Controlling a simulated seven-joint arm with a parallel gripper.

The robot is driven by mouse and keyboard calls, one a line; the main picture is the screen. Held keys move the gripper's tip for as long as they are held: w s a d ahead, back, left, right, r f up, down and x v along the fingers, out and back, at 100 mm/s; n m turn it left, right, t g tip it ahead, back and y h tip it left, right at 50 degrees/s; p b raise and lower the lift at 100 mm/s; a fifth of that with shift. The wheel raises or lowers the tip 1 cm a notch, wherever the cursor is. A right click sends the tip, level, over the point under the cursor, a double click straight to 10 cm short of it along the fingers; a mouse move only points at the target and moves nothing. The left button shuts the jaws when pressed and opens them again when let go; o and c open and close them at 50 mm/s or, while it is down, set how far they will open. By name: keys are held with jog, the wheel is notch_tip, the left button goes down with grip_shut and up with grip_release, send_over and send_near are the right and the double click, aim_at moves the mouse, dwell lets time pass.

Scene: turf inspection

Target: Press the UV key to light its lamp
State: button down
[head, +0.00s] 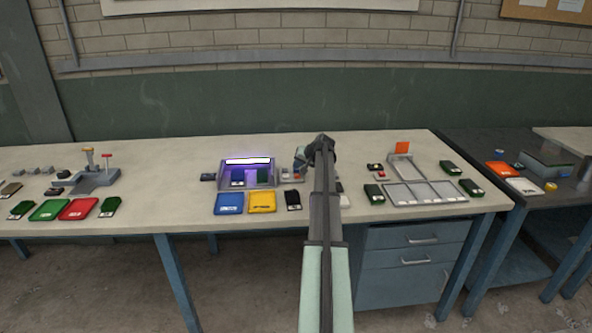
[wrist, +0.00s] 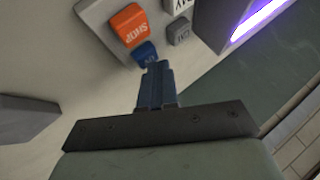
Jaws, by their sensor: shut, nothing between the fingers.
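A violet lamp (head: 247,161) glows along the top of the grey viewing box (head: 224,177); the lamp also glows at the upper right of the wrist view (wrist: 257,19). A blue key (wrist: 146,51) sits on the light panel beside an orange key (wrist: 130,24) and a grey key (wrist: 179,35). The blue key's lettering is too small to read. My gripper (wrist: 154,66) is shut and empty, its fingertips at the near edge of the blue key. I cannot tell whether they touch it. In the head view my arm partly hides the key panel.
Blue (head: 229,203) and yellow (head: 262,202) trays lie in front of the viewing box, with a dark sample (head: 293,200) beside them. A compartmented tray (head: 425,193) stands to the right. Green (head: 50,210) and red (head: 78,208) trays lie at the left.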

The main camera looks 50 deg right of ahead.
aim_at(298, 170)
jog(key=shift+r, duration=0.6)
jog(key=shift+r, duration=0.1)
jog(key=shift+r, duration=2.9)
